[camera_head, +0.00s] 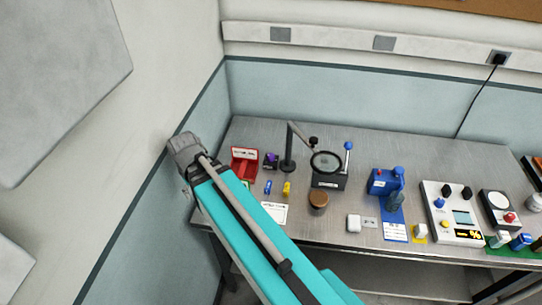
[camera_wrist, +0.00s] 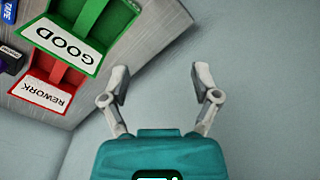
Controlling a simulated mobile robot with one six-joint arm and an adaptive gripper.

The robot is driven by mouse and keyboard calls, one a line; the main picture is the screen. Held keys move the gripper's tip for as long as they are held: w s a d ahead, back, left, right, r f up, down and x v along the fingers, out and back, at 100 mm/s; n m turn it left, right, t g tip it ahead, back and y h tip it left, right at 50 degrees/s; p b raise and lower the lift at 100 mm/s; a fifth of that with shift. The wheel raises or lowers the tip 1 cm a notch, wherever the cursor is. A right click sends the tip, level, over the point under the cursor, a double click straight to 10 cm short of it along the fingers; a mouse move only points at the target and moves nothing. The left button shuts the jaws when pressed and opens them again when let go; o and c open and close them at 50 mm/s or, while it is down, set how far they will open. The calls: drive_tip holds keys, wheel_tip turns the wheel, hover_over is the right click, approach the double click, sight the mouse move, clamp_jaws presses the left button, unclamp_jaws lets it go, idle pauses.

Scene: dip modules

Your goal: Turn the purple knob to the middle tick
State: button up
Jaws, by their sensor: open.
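A small dark box with a purple knob (camera_head: 271,160) stands near the back left of the bench, between the red bin and the magnifier stand. The knob is too small to read its pointer or ticks. In the wrist view a dark box (camera_wrist: 12,58) with a bit of purple shows at the left edge, cut off. My gripper (camera_wrist: 160,82) is open and empty, its fingers spread before a plain pale wall, off the bench edge and apart from the knob. In the head view my arm hides the fingers.
A red REWORK bin (camera_wrist: 55,82) and a green GOOD bin (camera_wrist: 80,35) stand at the bench's edge near my gripper. The magnifier stand (camera_head: 288,165) is right of the knob box. A blue device (camera_head: 382,184) and a control panel (camera_head: 453,212) stand farther right. The wall is close on the left.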

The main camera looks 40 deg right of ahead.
drive_tip(key=w+d+r+m+p, duration=0.1)
drive_tip(key=w+d, duration=0.2)
drive_tip(key=d, duration=0.5)
drive_tip(key=w+d+r+p, duration=0.1)
drive_tip(key=w+d, duration=0.1)
drive_tip(key=d, duration=0.6)
drive_tip(key=r+m+p, duration=0.1)
drive_tip(key=r, duration=0.1)
hover_over(271, 155)
drive_tip(key=shift+f, duration=0.25)
drive_tip(key=shift+f, duration=0.2)
wheel_tip(271, 155, down, 13)
drive_tip(key=b, duration=1.3)
drive_tip(key=shift+f, duration=0.2)
